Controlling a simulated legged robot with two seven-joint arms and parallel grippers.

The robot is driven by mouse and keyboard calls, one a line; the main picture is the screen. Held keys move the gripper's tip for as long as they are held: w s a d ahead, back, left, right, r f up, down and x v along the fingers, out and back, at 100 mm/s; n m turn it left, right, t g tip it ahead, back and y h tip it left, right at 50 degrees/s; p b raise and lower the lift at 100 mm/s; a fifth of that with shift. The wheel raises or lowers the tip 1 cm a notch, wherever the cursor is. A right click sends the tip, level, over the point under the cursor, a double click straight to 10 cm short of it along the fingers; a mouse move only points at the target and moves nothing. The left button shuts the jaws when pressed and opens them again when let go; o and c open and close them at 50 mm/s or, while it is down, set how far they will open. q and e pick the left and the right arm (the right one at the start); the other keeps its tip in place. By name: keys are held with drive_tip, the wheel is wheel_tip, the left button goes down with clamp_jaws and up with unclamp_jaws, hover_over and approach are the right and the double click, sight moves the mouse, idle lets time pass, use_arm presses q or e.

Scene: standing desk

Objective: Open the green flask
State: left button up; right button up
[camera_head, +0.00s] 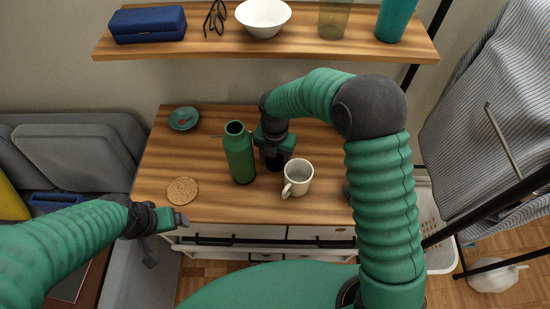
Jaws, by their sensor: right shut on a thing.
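The green flask (240,163) stands upright on the wooden desk top. Its round top shows a dark middle that looks like an open mouth, and I see no separate lid. My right gripper (250,138) is at the upper part of the flask, on its right side, and looks shut on it. A thin grey tip shows just left of the flask, and the flask hides the part between. My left gripper (178,220) is at the desk's front left edge, away from the flask and empty. Its fingers are too small to tell if they are apart.
A white mug (298,178) stands close right of my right gripper. A cork coaster (182,191) and a small teal dish (184,119) lie left on the desk (215,205). A shelf (300,47) with a blue case (148,24) and white bowl (263,17) hangs above.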

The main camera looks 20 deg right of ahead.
use_arm(q)
drive_tip(key=shift+s, duration=0.1)
use_arm(e)
drive_tip(key=shift+s+f, duration=0.1)
drive_tip(key=shift+f, duration=0.15)
